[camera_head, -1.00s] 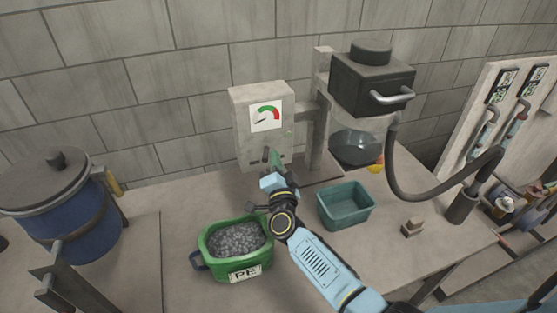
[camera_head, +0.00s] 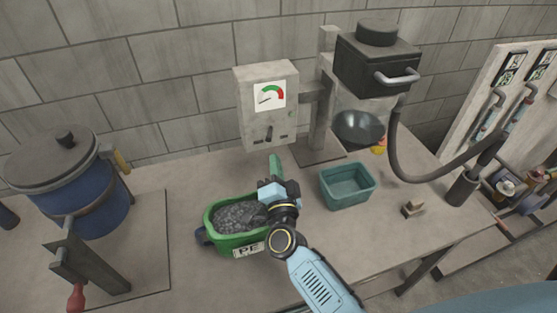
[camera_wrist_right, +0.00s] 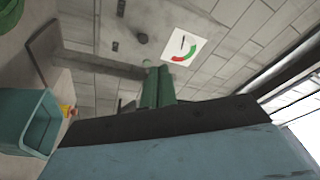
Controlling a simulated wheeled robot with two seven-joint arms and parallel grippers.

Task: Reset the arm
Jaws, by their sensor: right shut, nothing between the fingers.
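My right gripper (camera_head: 275,164) is above the table, between the green bin of grey pellets and the teal bin, in front of the grey gauge box (camera_head: 267,106). Its green fingers are shut with nothing between them. In the right wrist view the closed green fingers (camera_wrist_right: 157,86) point toward the gauge box with its white dial (camera_wrist_right: 184,47). My right arm comes in from the bottom. It covers part of the green bin's right side. My left gripper is not in view.
The green bin (camera_head: 236,246), labelled PE, stands front left of the gripper. The teal bin (camera_head: 347,184) stands to the right. A black machine head (camera_head: 377,62) with a hose overhangs a dark bowl (camera_head: 358,128). A blue drum (camera_head: 72,190) stands left.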

